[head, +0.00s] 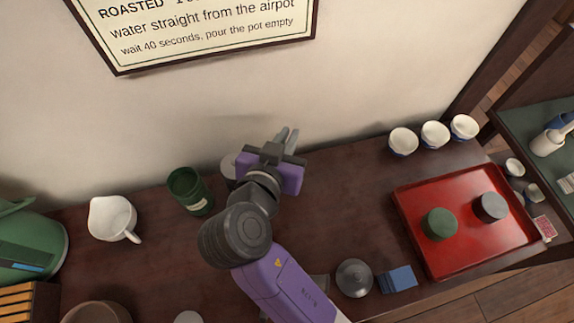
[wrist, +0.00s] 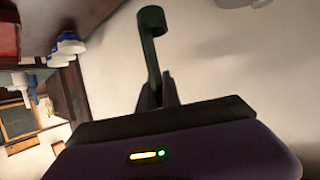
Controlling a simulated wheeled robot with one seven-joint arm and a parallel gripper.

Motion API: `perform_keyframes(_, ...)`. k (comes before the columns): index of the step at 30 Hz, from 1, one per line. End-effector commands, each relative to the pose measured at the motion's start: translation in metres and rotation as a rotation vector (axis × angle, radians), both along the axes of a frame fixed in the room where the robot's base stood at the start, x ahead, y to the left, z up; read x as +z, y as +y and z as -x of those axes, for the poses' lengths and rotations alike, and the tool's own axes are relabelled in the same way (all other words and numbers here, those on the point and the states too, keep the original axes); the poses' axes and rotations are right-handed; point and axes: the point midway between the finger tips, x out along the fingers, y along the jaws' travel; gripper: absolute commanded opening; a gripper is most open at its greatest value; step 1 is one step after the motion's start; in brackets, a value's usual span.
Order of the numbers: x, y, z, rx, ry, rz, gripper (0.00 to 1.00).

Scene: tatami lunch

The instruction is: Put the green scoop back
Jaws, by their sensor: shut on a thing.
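The green scoop (wrist: 151,58) stands out from the fingers in the wrist view, its dark green handle ending in a small rounded head. My gripper (wrist: 157,97) is shut on its handle. In the head view my gripper (head: 289,138) is above the back of the counter near the wall, and the scoop cannot be made out there. An open dark green canister (head: 187,190) with a pale label stands left of my gripper. A pale canister (head: 228,165) is partly hidden behind my gripper.
A white pitcher (head: 112,218) stands at left. White cups (head: 403,141) line the back right. A grey lidded pot (head: 354,277) and blue box (head: 398,279) are in front.

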Motion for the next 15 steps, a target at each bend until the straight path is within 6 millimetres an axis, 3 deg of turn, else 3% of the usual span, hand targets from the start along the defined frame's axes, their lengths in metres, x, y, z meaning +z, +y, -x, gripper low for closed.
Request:
perform_keyframes(1, -0.015, 0.0, 0.0, 0.0, 0.004, 0.004, 0.0)
perform_keyframes(6, -0.052, 0.0, 0.0, 0.0, 0.002, 0.004, 0.0)
perform_keyframes(15, -0.08, 0.0, 0.0, 0.001, 0.001, 0.002, 0.0)
